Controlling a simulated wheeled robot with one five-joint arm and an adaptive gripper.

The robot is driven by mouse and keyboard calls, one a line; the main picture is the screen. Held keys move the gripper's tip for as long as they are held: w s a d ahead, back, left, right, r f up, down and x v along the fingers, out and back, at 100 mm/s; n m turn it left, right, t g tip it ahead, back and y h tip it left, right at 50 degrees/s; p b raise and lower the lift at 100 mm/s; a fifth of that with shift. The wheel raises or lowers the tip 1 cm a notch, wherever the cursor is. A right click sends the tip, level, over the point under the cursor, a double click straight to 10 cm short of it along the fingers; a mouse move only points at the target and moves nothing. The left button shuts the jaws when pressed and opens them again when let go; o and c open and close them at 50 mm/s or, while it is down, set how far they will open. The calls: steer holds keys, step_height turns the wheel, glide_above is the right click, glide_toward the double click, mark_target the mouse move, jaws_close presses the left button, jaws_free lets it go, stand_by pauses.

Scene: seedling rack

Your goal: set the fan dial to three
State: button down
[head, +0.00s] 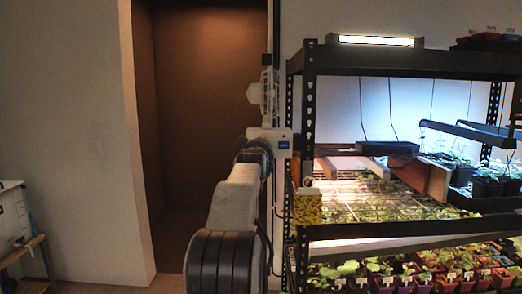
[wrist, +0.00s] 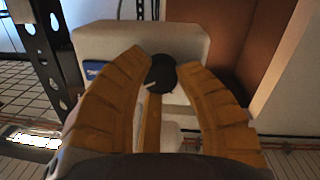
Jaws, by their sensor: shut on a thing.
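The fan dial (wrist: 162,72) is a round black knob on a white control box (wrist: 120,40) with a blue label. A small light mark shows at the dial's lower left edge; numbers are not readable. In the head view the control box (head: 282,150) is by the rack's left post, under a small fan (head: 267,92). My arm hides the dial and most of the gripper there.
The seedling rack (head: 400,237) fills the right side, with potted seedlings and lit shelves. A speckled yellow box (head: 307,208) is on its left post. A low table (head: 25,245) stands far left.

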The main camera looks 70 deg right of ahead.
steer(key=shift+w+r, duration=0.1)
steer(key=c, duration=0.8)
jaws_free()
steer(key=shift+c, duration=0.2)
steer(key=v, duration=1.2)
steer(key=shift+w, duration=0.1)
